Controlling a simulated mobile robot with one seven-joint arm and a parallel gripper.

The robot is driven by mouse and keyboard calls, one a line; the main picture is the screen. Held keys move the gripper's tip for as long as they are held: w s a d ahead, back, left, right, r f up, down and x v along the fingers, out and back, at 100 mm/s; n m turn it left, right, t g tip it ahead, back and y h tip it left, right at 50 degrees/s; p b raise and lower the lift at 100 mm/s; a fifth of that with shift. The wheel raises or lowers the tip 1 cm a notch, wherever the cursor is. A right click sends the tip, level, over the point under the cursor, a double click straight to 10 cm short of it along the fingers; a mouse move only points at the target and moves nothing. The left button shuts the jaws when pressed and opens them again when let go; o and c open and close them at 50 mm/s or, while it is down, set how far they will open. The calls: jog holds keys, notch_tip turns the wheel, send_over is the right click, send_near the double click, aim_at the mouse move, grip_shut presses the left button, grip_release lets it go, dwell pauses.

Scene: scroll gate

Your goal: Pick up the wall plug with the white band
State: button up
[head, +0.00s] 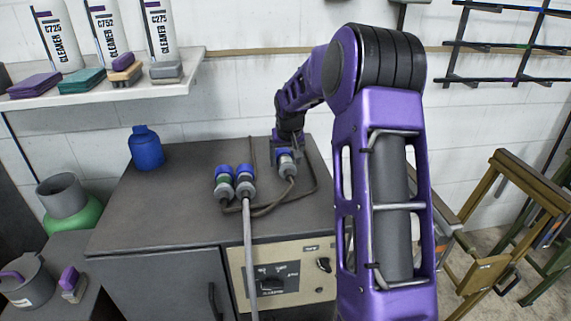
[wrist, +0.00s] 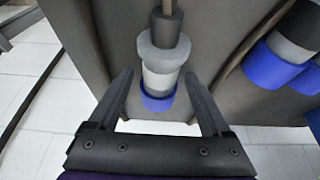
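Three blue-and-grey wall plugs with cables lie on the dark cabinet top. The plug with the white band (wrist: 158,82) is in the middle of the wrist view, blue at its near end and grey behind. In the head view it appears to be the right-hand plug (head: 286,163), lying apart from the other two. My gripper (wrist: 158,75) is open, with one finger on each side of this plug and visible gaps to it. In the head view my gripper (head: 288,142) is at the cabinet's back right, and its fingers are hard to make out.
Two other plugs, one left (head: 223,184) and one beside it (head: 245,181), lie close together. Cables (head: 248,235) run from the plugs, one over the cabinet's front. A blue bottle (head: 146,148) stands at the back left. The cabinet top (head: 175,195) is clear between.

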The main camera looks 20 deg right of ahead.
aim_at(286, 159)
grip_shut()
dwell(0.5)
notch_tip(286, 159, up, 10)
jog(key=p, duration=0.1)
jog(key=shift+p, duration=0.35)
